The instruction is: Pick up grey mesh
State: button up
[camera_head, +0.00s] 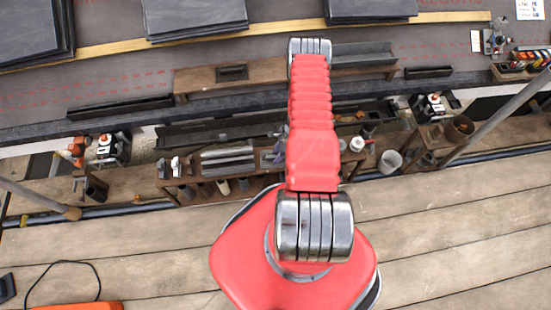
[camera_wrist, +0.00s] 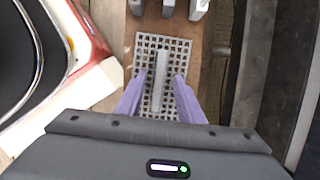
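The grey mesh (camera_wrist: 180,46) is a square-holed grid plate lying on a brown wooden surface in the wrist view. A smooth grey bar (camera_wrist: 161,62) stands along its middle like a handle. My gripper (camera_wrist: 161,75) has two purple fingers, one on each side of this bar. They are spread apart, with mesh showing between them and the bar. I cannot tell how high the fingertips are above the mesh. In the head view my red arm hides most of that spot.
A low wooden bench (camera_head: 178,182) holds grey metal strips (camera_head: 228,160) beside the arm. A white bucket (camera_head: 390,161) stands to the right. Dark slates (camera_head: 195,15) lie on the roof beyond. The plank floor (camera_head: 450,230) at right is clear.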

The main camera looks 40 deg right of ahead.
jog(key=shift+c, duration=0.7)
grip_shut()
jog(key=shift+r, duration=0.15)
notch_tip(320, 180, up, 10)
dwell(0.6)
dwell(0.5)
